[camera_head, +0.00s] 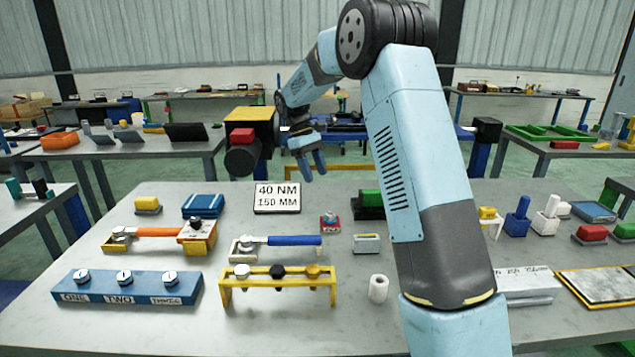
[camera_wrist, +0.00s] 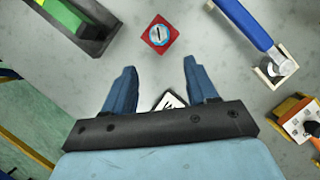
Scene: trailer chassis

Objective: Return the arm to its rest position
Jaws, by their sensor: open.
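My arm (camera_head: 400,150) rises from the front right of the table, bends at a black elbow joint and reaches back to the left. My gripper (camera_head: 314,168) hangs above the far part of the table, pointing down, behind the sign. In the wrist view its two blue fingers (camera_wrist: 157,85) are spread apart with nothing between them. Below it lie a red block with a round dial (camera_wrist: 160,34) and part of a white sign (camera_wrist: 168,101), mostly hidden by the gripper.
The table (camera_head: 350,275) holds a 40 NM sign (camera_head: 277,198), a blue-handled wrench (camera_head: 292,240), an orange-handled wrench (camera_head: 158,232), a yellow rack (camera_head: 277,290) and a blue numbered block (camera_head: 125,287). A green and black part (camera_head: 369,203) stands near the arm. Free air surrounds the gripper.

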